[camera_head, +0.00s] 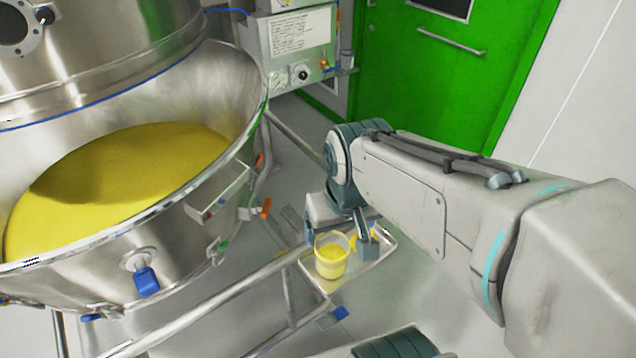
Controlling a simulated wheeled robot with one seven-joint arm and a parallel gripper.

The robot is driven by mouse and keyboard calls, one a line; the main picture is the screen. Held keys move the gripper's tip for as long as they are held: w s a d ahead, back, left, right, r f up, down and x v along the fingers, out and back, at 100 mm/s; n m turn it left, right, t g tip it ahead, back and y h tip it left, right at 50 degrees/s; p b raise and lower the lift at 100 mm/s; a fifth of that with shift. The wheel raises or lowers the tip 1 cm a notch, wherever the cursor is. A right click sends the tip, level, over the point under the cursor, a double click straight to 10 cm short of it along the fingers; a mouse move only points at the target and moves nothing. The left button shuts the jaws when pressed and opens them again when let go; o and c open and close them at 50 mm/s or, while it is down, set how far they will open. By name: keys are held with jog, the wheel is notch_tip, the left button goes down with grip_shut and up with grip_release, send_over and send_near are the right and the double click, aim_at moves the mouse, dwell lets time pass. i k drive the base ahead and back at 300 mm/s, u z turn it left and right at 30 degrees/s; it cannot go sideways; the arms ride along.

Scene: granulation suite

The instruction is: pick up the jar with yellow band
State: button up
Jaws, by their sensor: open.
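A small open-topped jar (331,259) with a pale rim and yellow on it stands upright on a shallow metal tray (375,262), near its left end. Whether the yellow is a band or the contents showing through is hard to tell. My gripper (345,239) is open and points down just behind the jar. One finger shows to the right of the jar; the other is mostly hidden. A second yellow item (354,240) beside that finger is largely covered. I cannot tell whether a finger touches the jar.
A large steel bowl (240,80) of yellow powder fills the left. A control box (302,40) and a green door (420,75) stand behind. Grey floor shows around the tray.

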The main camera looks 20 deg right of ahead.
aim_at(332, 248)
jog(key=z, duration=1.8)
jog(key=k, duration=0.4)
jog(key=u, duration=1.25)
